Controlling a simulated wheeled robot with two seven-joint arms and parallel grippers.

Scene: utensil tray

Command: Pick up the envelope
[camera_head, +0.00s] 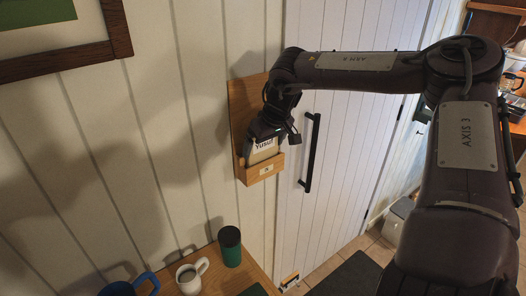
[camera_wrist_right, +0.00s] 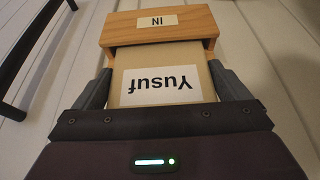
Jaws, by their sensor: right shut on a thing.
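The envelope (camera_head: 263,156) is tan with a white label reading "Yusuf". It stands in a wooden wall holder (camera_head: 241,95) on the white panelled wall, its lower end inside the holder's front pocket. In the right wrist view the envelope (camera_wrist_right: 168,57) runs from the gripper into the pocket (camera_wrist_right: 160,27), which is labelled "IN". My right gripper (camera_head: 265,146) reaches down from above and is shut on the envelope, with a finger along each side edge (camera_wrist_right: 160,90). The envelope's upper end is hidden by the gripper. My left gripper is not in view.
A white door with a black bar handle (camera_head: 312,152) is right of the holder. Below, a wooden surface (camera_head: 212,283) bears a green tumbler (camera_head: 230,247), a white mug (camera_head: 190,278) and a blue mug (camera_head: 128,288). A framed picture (camera_head: 115,28) hangs upper left.

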